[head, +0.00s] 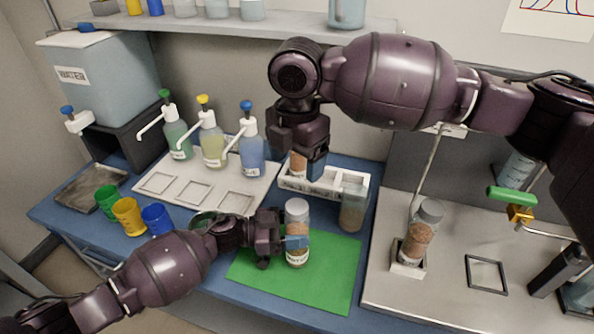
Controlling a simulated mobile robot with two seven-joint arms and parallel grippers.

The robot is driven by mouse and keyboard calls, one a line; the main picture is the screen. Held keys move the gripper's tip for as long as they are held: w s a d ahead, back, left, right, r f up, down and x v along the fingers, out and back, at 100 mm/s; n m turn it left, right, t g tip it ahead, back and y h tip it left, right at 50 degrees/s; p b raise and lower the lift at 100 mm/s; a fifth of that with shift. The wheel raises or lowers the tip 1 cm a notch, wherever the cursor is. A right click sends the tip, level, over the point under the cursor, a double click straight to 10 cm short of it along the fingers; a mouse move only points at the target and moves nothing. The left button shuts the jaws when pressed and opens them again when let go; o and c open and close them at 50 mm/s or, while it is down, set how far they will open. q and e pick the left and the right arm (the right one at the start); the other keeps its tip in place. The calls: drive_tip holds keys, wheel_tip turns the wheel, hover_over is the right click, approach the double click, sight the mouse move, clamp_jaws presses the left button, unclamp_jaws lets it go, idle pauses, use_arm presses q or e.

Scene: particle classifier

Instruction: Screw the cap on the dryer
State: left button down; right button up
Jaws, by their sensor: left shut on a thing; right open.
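A clear jar (297,212) with brown grains in its lower part and a white label stands upright over the green mat (340,262). My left gripper (296,242) is shut on this jar's lower half from the left. Its top looks pale; I cannot tell whether a cap is on it. No separate loose cap can be made out; the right gripper hides part of the rack.
A white rack (325,181) stands behind the mat, with a greyish jar (352,208) at its right front. Pump bottles (212,140) stand on a tray at left, near coloured cups (128,214). Another grain-filled jar (419,232) stands on the steel bench (450,280) at right.

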idle(0.3)
use_arm(q)
drive_tip(key=shift+c, duration=1.2)
unclamp_jaws()
drive_tip(key=shift+a, duration=0.1)
drive_tip(key=a, duration=1)
drive_tip(key=shift+s+a+b, duration=0.3)
drive_tip(key=shift+s, duration=0.1)
